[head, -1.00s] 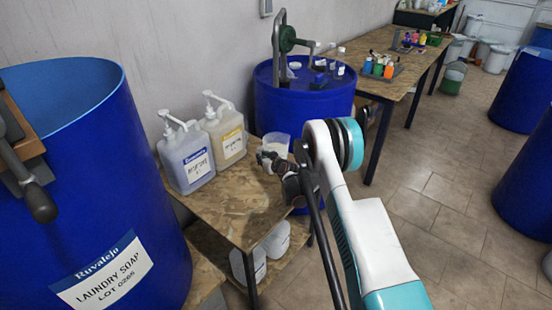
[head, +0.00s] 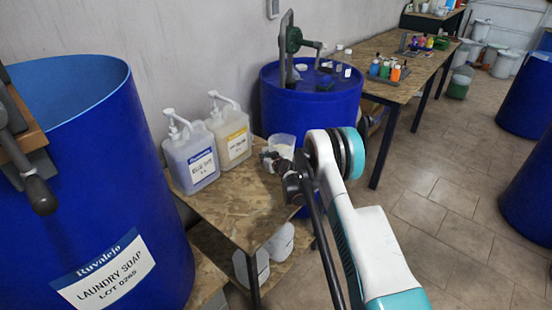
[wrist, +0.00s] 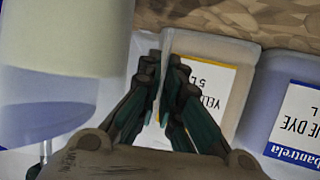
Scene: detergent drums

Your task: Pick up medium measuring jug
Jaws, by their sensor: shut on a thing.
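The measuring jug (head: 282,147) is translucent with whitish contents, at the far right corner of the small chipboard table (head: 245,215). In the wrist view, which is upside down, the jug (wrist: 60,85) fills the left side. My gripper (head: 266,159) is beside the jug in the head view. In the wrist view my gripper (wrist: 160,95) has its fingers closed on a thin pale strip that looks like the jug's handle. The fingers and arm hide part of the jug. I cannot tell whether its base touches the table.
Pump bottles labelled blue dye (head: 190,155) and yellow dye (head: 231,135) stand left of the jug, close to the fingers. A large blue drum (head: 105,190) is at left. Another blue drum (head: 310,105) with a hand pump stands behind. Open floor (head: 430,220) lies at right.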

